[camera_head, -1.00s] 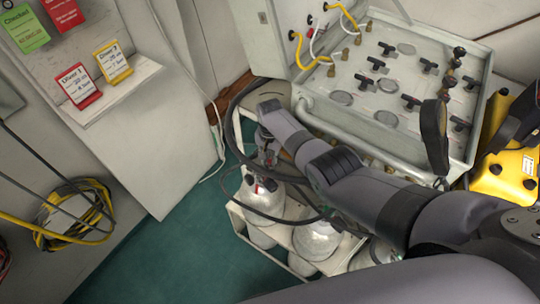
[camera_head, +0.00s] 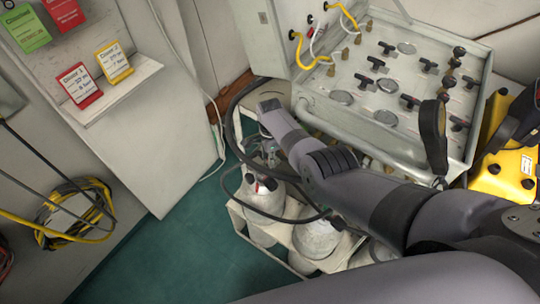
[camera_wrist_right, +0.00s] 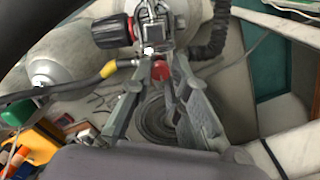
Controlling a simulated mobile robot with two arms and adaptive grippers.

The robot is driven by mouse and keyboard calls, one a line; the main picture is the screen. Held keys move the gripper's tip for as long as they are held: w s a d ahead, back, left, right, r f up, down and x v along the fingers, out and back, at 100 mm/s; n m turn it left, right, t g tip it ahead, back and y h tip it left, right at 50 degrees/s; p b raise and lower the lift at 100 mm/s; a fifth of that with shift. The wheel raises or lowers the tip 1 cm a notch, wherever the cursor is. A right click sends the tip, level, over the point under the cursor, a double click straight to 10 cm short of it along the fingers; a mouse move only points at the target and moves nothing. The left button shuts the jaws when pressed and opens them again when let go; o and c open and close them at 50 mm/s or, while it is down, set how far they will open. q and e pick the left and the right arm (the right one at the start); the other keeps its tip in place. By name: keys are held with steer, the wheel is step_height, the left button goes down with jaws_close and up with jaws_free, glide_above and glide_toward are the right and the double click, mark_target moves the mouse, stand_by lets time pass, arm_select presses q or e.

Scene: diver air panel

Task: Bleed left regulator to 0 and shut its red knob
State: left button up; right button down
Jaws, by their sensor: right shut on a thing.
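The left regulator (camera_head: 262,158) sits on top of the front-left grey cylinder (camera_head: 262,198), partly hidden by my right gripper (camera_head: 266,142). In the right wrist view the regulator's metal body (camera_wrist_right: 152,28) is at the top, with a black-and-red knob (camera_wrist_right: 112,31) on its left side. A round red knob (camera_wrist_right: 160,71) lies between the fingertips of my right gripper (camera_wrist_right: 158,77), which is shut on it. A black hose (camera_wrist_right: 208,40) leaves the regulator to the right. My left gripper is in neither view.
A second cylinder (camera_head: 316,238) stands beside the first in a white rack (camera_head: 238,214). The air panel (camera_head: 345,115) with its valves is behind my right arm. A yellow case (camera_head: 512,165) stands at the right. Green floor (camera_head: 185,250) is clear at left.

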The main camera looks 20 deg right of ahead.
steer(key=shift+m, duration=0.6)
steer(key=c, duration=1.5)
jaws_free()
step_height(320, 180, up, 12)
steer(key=shift+r, duration=0.1)
